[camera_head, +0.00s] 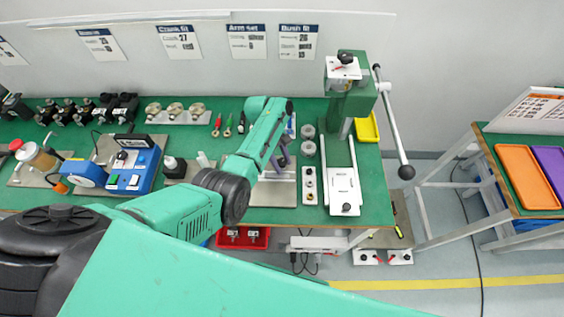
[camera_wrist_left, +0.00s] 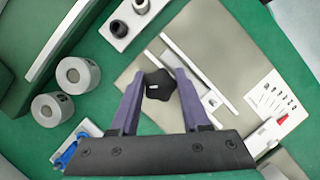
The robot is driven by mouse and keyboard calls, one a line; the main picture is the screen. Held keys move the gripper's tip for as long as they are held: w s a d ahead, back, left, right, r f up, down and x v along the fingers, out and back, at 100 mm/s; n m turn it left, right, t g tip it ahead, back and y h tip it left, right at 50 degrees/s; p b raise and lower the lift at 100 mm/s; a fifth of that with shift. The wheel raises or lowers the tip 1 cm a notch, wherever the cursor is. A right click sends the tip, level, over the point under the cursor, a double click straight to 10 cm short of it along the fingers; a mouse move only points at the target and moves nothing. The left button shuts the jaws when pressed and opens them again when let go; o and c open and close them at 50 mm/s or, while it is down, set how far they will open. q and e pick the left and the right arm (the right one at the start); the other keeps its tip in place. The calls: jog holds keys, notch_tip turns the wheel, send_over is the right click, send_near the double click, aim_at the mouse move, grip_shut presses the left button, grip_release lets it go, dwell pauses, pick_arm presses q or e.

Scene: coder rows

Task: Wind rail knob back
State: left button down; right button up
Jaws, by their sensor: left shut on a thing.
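The rail knob (camera_wrist_left: 160,85) is a black lobed knob with a small light mark, seen in the left wrist view. It stands over a grey base plate (camera_wrist_left: 225,45) beside pale metal rails. My left gripper (camera_wrist_left: 159,80) has its two purple fingers on either side of the knob and is shut on it. In the head view my left gripper (camera_head: 280,158) reaches down over the same plate (camera_head: 268,196), and my arm hides the knob there. My right gripper is in neither view.
Round grey bushes (camera_head: 308,148) and a narrow block with fittings (camera_head: 309,184) stand close to the right of the gripper. A green press (camera_head: 352,95) with a long lever (camera_head: 392,125) stands behind right. A blue device (camera_head: 133,165) sits left.

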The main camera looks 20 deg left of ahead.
pick_arm(q)
jog(key=m+g+y+b, duration=0.1)
jog(key=m, duration=0.2)
jog(key=shift+f+m, duration=0.1)
jog(key=shift+m, duration=0.2)
jog(key=m+g+y+b, duration=0.1)
jog(key=m+b, duration=0.1)
jog(key=m, duration=0.2)
jog(key=shift+m+b, duration=0.3)
jog(key=shift+b, duration=0.05)
jog(key=m+y+b, duration=0.1)
jog(key=m, duration=0.1)
jog(key=shift+m+g, duration=0.3)
jog(key=m+y, duration=0.1)
jog(key=m, duration=0.1)
jog(key=shift+m+y, duration=0.3)
jog(key=shift+m, duration=0.1)
jog(key=m+y, duration=0.1)
jog(key=m, duration=0.2)
jog(key=shift+m, duration=0.3)
jog(key=shift+m+y+p, duration=0.3)
jog(key=shift+m+y, duration=0.2)
jog(key=shift+m, duration=0.4)
jog(key=shift+m+t+y+p, duration=0.3)
jog(key=shift+m+t+p, duration=0.25)
jog(key=shift+m, duration=0.55)
jog(key=shift+c, duration=1.9)
grip_release()
